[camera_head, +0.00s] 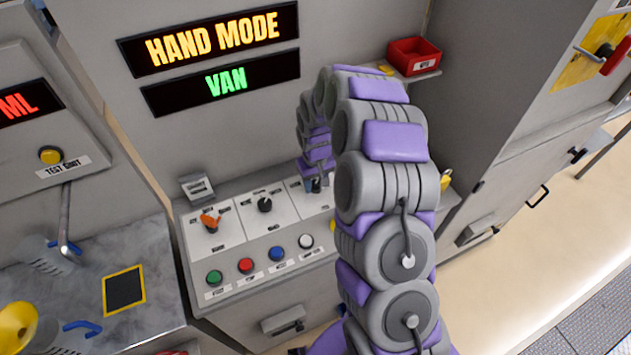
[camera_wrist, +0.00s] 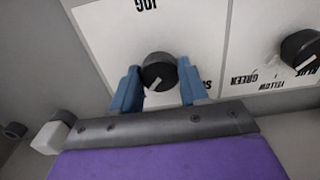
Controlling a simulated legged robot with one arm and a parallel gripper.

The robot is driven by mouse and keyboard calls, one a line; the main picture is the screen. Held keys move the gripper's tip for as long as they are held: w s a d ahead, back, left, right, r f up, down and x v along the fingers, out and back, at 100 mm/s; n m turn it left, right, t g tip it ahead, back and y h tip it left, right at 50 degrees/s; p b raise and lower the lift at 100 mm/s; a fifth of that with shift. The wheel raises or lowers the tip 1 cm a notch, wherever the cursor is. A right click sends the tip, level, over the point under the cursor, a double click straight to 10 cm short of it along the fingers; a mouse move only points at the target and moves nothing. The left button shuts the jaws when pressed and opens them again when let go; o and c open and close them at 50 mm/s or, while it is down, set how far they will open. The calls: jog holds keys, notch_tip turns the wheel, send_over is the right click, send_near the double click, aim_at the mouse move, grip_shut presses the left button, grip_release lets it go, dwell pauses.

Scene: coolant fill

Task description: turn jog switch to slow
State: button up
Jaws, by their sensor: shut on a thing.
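The jog switch (camera_wrist: 158,68) is a round black knob with a white pointer mark on a white plate, under upside-down "JOG" lettering in the wrist view. Its pointer mark sits at the lower left of the knob. A label starting with "S" at the plate's lower right is mostly hidden by a finger. My gripper (camera_wrist: 159,86) has blue fingers on both sides of the knob and is shut on it. In the head view my gripper (camera_head: 316,186) is at the right-hand panel plate, and my arm hides much of that area.
Another black knob (camera_wrist: 302,50) with colour labels is on the neighbouring plate. In the head view an orange switch (camera_head: 210,220) and a middle black knob (camera_head: 265,204) are to the left. Green (camera_head: 214,278), red, blue and white buttons line the front. Displays read "HAND MODE" (camera_head: 212,38) and "VAN" (camera_head: 225,82).

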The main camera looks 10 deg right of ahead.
jog(key=shift+c, duration=0.6)
jog(key=shift+n, duration=0.3)
jog(key=n+p, duration=0.2)
jog(key=shift+r+n, duration=0.15)
jog(key=shift+n, duration=0.25)
jog(key=n+p, duration=0.2)
jog(key=n, duration=0.3)
jog(key=shift+n, duration=0.3)
jog(key=n, duration=0.4)
jog(key=shift+p, duration=0.4)
jog(key=shift+w+n, duration=0.15)
jog(key=shift+n, duration=2.35)
jog(key=o, duration=1)
